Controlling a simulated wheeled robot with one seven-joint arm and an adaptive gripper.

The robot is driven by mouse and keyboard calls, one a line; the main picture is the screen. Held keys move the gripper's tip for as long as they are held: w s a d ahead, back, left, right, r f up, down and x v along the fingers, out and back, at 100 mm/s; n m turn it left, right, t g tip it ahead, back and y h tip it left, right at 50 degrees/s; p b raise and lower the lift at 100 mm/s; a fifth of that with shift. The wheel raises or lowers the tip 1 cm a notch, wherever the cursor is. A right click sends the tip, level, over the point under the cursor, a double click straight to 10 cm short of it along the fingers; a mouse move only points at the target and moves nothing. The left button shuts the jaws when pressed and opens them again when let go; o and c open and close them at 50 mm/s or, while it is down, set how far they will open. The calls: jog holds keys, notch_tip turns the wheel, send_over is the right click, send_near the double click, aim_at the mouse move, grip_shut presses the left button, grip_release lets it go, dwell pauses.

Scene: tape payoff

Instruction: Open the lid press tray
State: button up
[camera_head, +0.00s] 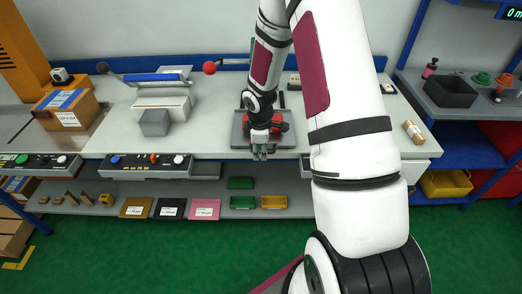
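The lid press stands at the middle of the white bench, largely hidden behind my arm. Its lever ends in a red ball (209,68) to the left of a green upright (252,46). What looks like its grey tray (238,142) lies at the bench front, with a red part (283,127) on it. My gripper (261,155) points down at the tray's front edge, in front of the red part. The fingers are small here. I cannot tell whether they touch the tray or are open or shut.
On the bench at left are a blue-barred device (153,77), a grey box (154,123) and a cardboard box (68,110). A button panel (148,165) lines the front edge. A side table with a black bin (450,91) stands right.

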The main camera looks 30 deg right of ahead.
notch_tip(320, 180, up, 15)
jog(key=s+a+p, duration=0.1)
jog(key=s+p, duration=0.1)
jog(key=p, duration=0.4)
jog(key=shift+a+f, duration=0.2)
jog(key=shift+a, duration=0.05)
dwell(1.0)
jog(key=shift+p, duration=0.35)
notch_tip(320, 180, up, 12)
jog(key=s+a, duration=0.1)
jog(key=shift+s, duration=0.4)
jog(key=shift+a, duration=0.15)
dwell(0.4)
jog(key=s+a+r+m+t+b, duration=0.2)
jog(key=s+a+r+m, duration=0.3)
jog(key=s+a+r, duration=0.5)
jog(key=s+a+m+t+b, duration=0.1)
jog(key=s+a+m, duration=0.1)
jog(key=s, duration=0.4)
jog(key=s+a+r+m+t+y+b, duration=0.1)
jog(key=s+m, duration=0.3)
jog(key=s, duration=0.2)
jog(key=shift+a+r, duration=0.25)
jog(key=shift+a, duration=0.1)
